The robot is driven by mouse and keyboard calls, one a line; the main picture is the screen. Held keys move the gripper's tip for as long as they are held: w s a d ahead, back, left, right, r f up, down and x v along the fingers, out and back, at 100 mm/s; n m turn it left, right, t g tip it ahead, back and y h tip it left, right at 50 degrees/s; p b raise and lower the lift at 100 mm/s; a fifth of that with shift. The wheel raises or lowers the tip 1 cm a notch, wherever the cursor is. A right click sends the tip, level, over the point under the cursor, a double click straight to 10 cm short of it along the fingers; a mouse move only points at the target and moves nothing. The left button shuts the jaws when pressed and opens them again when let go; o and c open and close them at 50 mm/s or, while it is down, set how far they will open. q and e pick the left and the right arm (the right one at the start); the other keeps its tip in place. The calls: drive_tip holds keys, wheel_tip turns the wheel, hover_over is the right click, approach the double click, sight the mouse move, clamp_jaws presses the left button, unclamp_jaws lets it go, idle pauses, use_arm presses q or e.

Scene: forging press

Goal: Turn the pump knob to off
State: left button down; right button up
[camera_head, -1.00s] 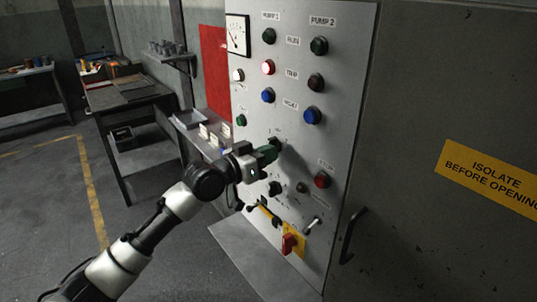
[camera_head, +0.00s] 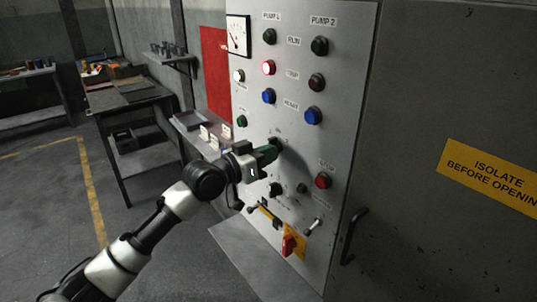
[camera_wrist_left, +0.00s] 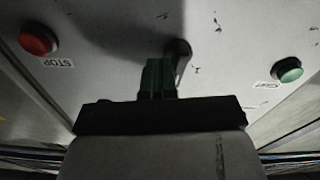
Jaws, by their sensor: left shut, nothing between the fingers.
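The grey control panel (camera_head: 340,140) stands upright, with PUMP 1 and PUMP 2 columns of lamps and buttons. A black knob (camera_head: 276,144) sits at mid-height on the panel, and it also shows in the left wrist view (camera_wrist_left: 180,48). My left gripper (camera_head: 268,154) has its green fingers shut at this knob; in the left wrist view (camera_wrist_left: 158,76) they are close beside it, and I cannot tell whether they touch. The fingers partly cover the knob, and its label is too small to read. My right gripper is not in view.
A red STOP button (camera_head: 322,181) is right of the gripper. A second black knob (camera_head: 275,189), a lever (camera_head: 315,226) and a red rotary handle (camera_head: 289,244) are below. A small shelf with cards (camera_head: 187,122) is left of the panel. The cabinet door handle (camera_head: 352,236) sticks out at right.

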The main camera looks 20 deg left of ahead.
use_arm(q)
drive_tip(key=shift+a+f, duration=0.1)
idle(0.6)
drive_tip(key=shift+s+p, duration=0.2)
drive_tip(key=shift+p, duration=0.1)
drive_tip(key=shift+s+d, duration=0.25)
drive_tip(key=v, duration=0.8)
drive_tip(key=shift+d, duration=0.1)
idle(0.4)
